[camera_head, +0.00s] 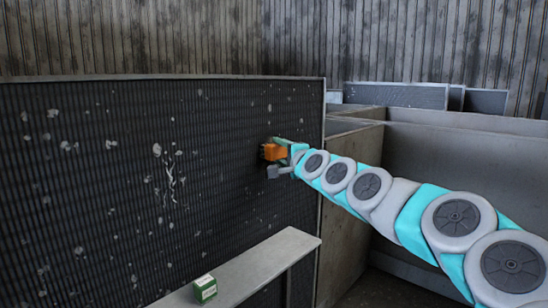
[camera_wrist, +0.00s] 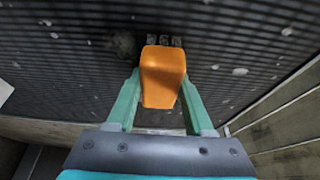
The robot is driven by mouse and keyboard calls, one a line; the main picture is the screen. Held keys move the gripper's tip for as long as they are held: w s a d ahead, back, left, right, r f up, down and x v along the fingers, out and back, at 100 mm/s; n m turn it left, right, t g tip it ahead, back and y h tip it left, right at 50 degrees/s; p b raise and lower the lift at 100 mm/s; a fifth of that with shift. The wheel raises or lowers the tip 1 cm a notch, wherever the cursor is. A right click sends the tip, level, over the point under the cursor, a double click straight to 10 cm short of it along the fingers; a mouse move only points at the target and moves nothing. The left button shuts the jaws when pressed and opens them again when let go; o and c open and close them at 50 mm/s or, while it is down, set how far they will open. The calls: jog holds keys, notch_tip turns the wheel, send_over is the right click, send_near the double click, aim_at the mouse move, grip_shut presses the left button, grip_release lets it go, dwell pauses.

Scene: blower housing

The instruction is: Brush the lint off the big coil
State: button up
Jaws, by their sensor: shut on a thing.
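The big coil (camera_head: 95,170) is a dark, ribbed upright panel filling the left of the head view, and it also fills the upper part of the wrist view (camera_wrist: 60,75). Pale lint specks are scattered over it, with a branching white patch (camera_head: 170,178) left of centre. My gripper (camera_head: 287,153) is at the coil's right part, shut on an orange brush (camera_wrist: 163,75). The brush's dark bristles (camera_wrist: 164,41) point at the coil; whether they touch it I cannot tell. A dark fuzzy clump (camera_wrist: 122,44) lies on the coil just left of the brush in the wrist view.
A pale ledge (camera_head: 262,262) runs in front of the coil's lower part, with a small green box (camera_head: 205,289) on it. Grey partition walls (camera_head: 450,165) stand at the right, with smaller dark panels (camera_head: 395,95) behind. Corrugated walls (camera_head: 400,40) close the back.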

jog(key=shift+w+d+f+b, duration=0.1)
jog(key=shift+w+d+b, duration=0.35)
jog(key=shift+w+d, duration=0.25)
jog(key=shift+w+d+b, duration=0.45)
jog(key=shift+w, duration=0.3)
jog(key=shift+w+d, duration=0.3)
jog(key=shift+d, duration=0.1)
jog(key=shift+s+d+b, duration=0.25)
jog(key=shift+s+d, duration=0.7)
jog(key=shift+d, duration=0.25)
jog(key=shift+s+d+b, duration=0.25)
jog(key=shift+s+d, duration=0.65)
jog(key=shift+d, duration=0.25)
jog(key=shift+s+d, duration=0.95)
jog(key=shift+d, duration=0.2)
jog(key=shift+b, duration=0.3)
